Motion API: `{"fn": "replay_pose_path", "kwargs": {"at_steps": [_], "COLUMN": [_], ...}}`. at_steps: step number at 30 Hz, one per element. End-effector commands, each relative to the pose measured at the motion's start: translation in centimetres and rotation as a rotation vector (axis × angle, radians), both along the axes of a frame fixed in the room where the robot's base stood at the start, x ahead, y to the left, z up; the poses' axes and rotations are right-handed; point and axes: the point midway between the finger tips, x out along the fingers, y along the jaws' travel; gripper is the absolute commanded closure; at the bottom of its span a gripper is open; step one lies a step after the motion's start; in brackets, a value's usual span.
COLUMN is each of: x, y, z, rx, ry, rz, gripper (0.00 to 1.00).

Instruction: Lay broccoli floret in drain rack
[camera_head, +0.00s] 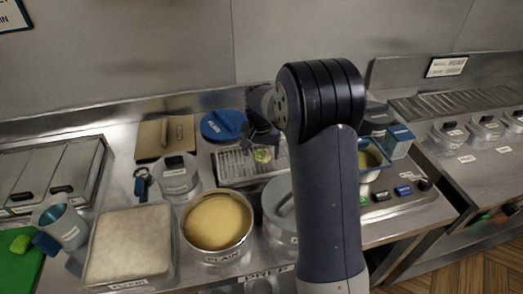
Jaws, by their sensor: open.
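The drain rack (231,168) is a shallow metal tray with wire bars at the back middle of the counter. A small green broccoli floret (262,155) shows over the rack's right part, just below my gripper (262,140). My gripper is open, and its dark fingers point down at the floret. Whether the fingers touch the floret is too small to tell. The right part of the rack is hidden behind my arm.
A bowl of yellow batter (217,220) and a pale crumb tray (130,246) stand in front. A lidded pot (277,204) is partly behind my arm. A blue lid (222,124) and brown board (165,138) lie behind. A blue-rimmed container (371,155) stands right.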

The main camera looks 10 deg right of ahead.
Motion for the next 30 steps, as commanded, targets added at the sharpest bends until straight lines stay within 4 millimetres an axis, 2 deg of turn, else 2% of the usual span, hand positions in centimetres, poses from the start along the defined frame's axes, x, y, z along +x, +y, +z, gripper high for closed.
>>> {"fn": "replay_pose_path", "kwargs": {"at_steps": [8,11,21,25,30], "x": [0.0,-0.1,-0.9,-1.1,-1.2], "y": [0.0,0.1,0.4,0.5,0.5], "z": [0.7,2.0,8.6,10.1,10.7], "rx": [0.0,0.0,0.0,0.001,0.0], "ry": [-0.002,-0.004,-0.004,-0.001,0.0], "rz": [0.0,0.0,0.0,0.0,0.0], "gripper": [0.26,0.26,0.26,0.26,0.26]}}
